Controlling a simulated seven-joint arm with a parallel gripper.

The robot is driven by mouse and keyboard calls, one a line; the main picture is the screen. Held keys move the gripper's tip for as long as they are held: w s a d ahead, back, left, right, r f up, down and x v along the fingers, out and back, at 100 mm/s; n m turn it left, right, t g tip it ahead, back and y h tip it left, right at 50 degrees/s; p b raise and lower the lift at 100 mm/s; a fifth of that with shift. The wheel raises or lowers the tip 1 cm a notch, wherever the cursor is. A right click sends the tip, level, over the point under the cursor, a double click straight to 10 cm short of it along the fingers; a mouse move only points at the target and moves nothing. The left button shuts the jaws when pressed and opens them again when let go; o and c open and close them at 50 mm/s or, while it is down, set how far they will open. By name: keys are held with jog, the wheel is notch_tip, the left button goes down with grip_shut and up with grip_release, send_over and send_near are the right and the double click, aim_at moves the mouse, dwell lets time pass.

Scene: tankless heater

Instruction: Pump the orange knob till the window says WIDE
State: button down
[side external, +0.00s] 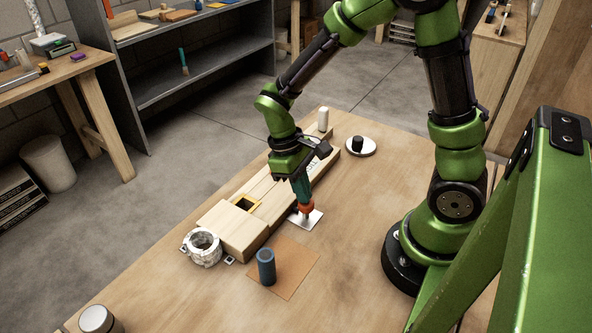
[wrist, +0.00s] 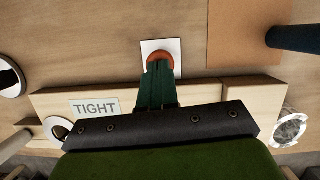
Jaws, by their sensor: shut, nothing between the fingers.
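The orange knob (side external: 306,208) stands on a white square plate (side external: 310,221) beside the long wooden box (side external: 262,190). It also shows in the wrist view (wrist: 160,57), partly covered by my fingers. My gripper (side external: 304,202) is shut and points down with its fingertips on or just above the knob; contact is not clear. A pale panel (wrist: 95,107) on the box reads TIGHT in the wrist view.
A blue cylinder (side external: 266,267) stands on an orange-brown mat (side external: 291,265) at the front. A white ring-shaped part (side external: 204,247) sits at the box's near end. A white disc with a black knob (side external: 361,146) and a white peg (side external: 323,119) are behind. The table right of the plate is clear.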

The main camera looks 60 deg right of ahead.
jog(key=shift+f, duration=0.1)
dwell(0.3)
jog(key=shift+f, duration=1.05)
jog(key=shift+r, duration=1.75)
jog(key=shift+f, duration=0.1)
jog(key=shift+f, duration=1.65)
jog(key=shift+r, duration=1.75)
jog(key=shift+f, duration=0.1)
